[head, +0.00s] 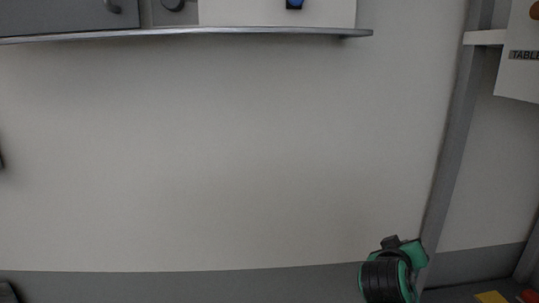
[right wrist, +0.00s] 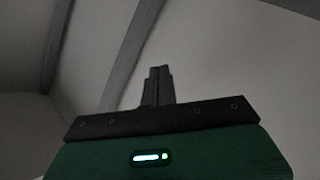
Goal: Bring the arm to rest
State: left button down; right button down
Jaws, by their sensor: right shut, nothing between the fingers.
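My right arm shows in the head view at the lower right, green and black, in front of the pale wall (head: 230,150). In the right wrist view my right gripper (right wrist: 157,72) is shut, its two dark fingers together with nothing between them. Only wall and grey beams show beyond the fingers. The fingers cannot be made out clearly in the head view. My left gripper is not in view.
A grey shelf (head: 190,34) crosses the top of the head view. A grey post (head: 455,130) stands right, near my right arm. A sign (head: 520,60) hangs at the upper right. A yellow piece (head: 491,297) lies at the lower right. The middle is clear.

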jog(key=s+a+f+n+g+y, duration=0.1)
jog(key=s+f+g+y, duration=0.1)
jog(key=s+f, duration=0.6)
jog(key=s+a+f+g+y, duration=0.1)
jog(key=s+a+f+y, duration=0.3)
jog(key=f, duration=0.7)
jog(key=s+a+f+g+y, duration=0.1)
jog(key=s+f+g+y, duration=0.3)
jog(key=s, duration=0.7)
jog(key=s+a+f+g+h, duration=0.1)
jog(key=s+a+f, duration=0.1)
jog(key=s+f, duration=0.65)
notch_tip(320, 180, down, 29)
jog(key=s+n+g, duration=0.1)
jog(key=s, duration=0.2)
jog(key=s+d+f+g, duration=0.1)
jog(key=s+d+f, duration=0.2)
jog(key=s+f, duration=1.6)
jog(key=shift+d+f+g, duration=0.2)
jog(key=shift+f+g, duration=0.05)
jog(key=shift+g, duration=0.05)
